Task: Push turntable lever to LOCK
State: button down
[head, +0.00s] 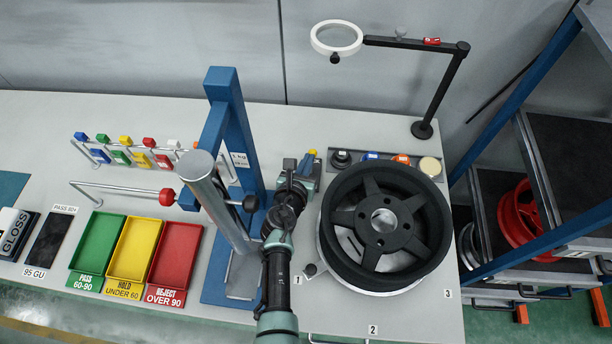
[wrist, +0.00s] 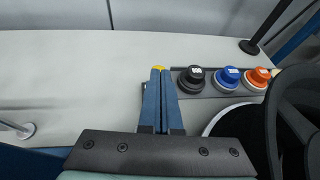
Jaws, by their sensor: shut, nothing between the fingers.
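The turntable (head: 345,278) is a round light-grey base at the right of the bench, with a black five-spoke wheel (head: 418,205) on it. My gripper (head: 312,156) is behind and left of the wheel, away from that knob. In the wrist view its blue fingers (wrist: 160,75) are together and empty. A small yellow spot shows at their tips; I cannot tell what it is.
A panel beside my fingers carries black (wrist: 191,79), blue (wrist: 229,77) and orange (wrist: 257,79) buttons. A blue post stand (head: 225,130) is left of my arm. Green, yellow and red trays (head: 172,255) lie further left. A ring lamp (head: 336,38) stands behind the wheel.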

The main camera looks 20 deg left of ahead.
jog(key=shift+r+p, duration=0.6)
jog(key=shift+r, duration=0.15)
jog(key=p+v, duration=0.3)
jog(key=v, duration=1)
jog(key=shift+p, duration=0.35)
jog(key=shift+w, duration=0.1)
